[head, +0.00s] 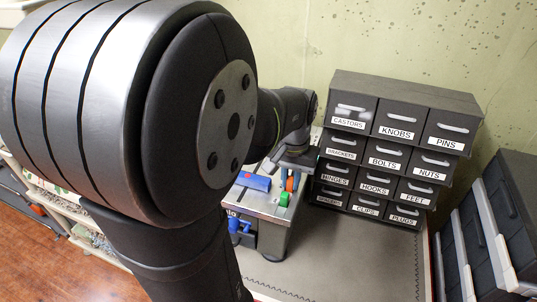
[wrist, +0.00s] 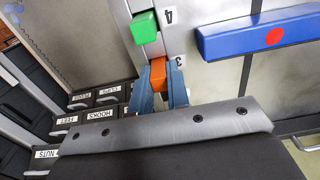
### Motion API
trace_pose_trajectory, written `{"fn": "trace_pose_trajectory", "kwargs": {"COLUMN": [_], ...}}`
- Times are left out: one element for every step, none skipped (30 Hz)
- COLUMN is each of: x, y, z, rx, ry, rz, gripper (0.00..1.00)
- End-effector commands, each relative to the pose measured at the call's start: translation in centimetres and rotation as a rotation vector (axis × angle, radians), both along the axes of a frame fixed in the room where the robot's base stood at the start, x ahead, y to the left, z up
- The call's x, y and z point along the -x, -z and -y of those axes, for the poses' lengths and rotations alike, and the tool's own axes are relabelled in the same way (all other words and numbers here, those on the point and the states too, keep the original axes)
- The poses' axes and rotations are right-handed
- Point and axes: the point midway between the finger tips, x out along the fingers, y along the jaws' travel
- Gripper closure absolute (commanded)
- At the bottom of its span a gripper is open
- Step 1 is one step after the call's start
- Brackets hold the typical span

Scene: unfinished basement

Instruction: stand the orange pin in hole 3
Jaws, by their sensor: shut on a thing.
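The orange pin (wrist: 158,72) is between the blue fingertips of my gripper (wrist: 159,84) in the wrist view, and the gripper is shut on it. The pin is beside the printed 3, over the grey strip (wrist: 155,47) on the box top. Its lower end is hidden, so I cannot tell whether it is in hole 3. The orange pin (head: 291,183) also shows small below my gripper (head: 289,168) in the head view. A green pin (wrist: 143,27) stands beside the printed 4; it also shows in the head view (head: 284,199).
A blue bar (wrist: 258,36) with a red dot lies on the metal box (head: 262,208), beside the strip. A blue part (head: 240,226) sits at the box's front. A labelled drawer cabinet (head: 388,150) stands close behind. The grey mat (head: 350,262) at right is clear.

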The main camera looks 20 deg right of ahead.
Motion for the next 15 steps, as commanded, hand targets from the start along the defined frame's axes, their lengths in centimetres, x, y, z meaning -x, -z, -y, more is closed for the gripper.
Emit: {"fn": "trace_pose_trajectory", "kwargs": {"x": [0.01,0.01,0.01,0.01,0.01,0.01,0.01,0.01,0.02,0.03,0.03,0.04,0.04,0.04,0.04], "y": [0.17,0.2,0.19,0.17,0.17,0.16,0.16,0.18,0.25,0.34,0.44,0.57,0.66,0.77,0.92], "z": [0.0,0.0,0.01,0.01,0.01,0.01,0.01,0.01,0.01,0.0,0.0,-0.01,-0.01,-0.01,-0.01], "rx": [0.0,0.0,0.001,0.001,0.001,0.001,0.001,0.001,0.0,0.0,0.0,0.0,-0.001,-0.001,-0.001], "ry": [0.0,0.0,0.0,0.0,0.0,0.0,0.0,0.0,0.0,0.0,0.0,0.0,0.0,0.0,0.0], "rz": [0.0,0.0,0.001,0.001,0.001,0.001,0.001,0.001,0.0,0.0,0.0,0.0,-0.001,-0.001,-0.001], "gripper": [1.0,1.0,1.0,1.0,1.0,1.0,1.0,1.0,1.0,1.0,1.0,1.0,1.0,1.0,1.0]}}
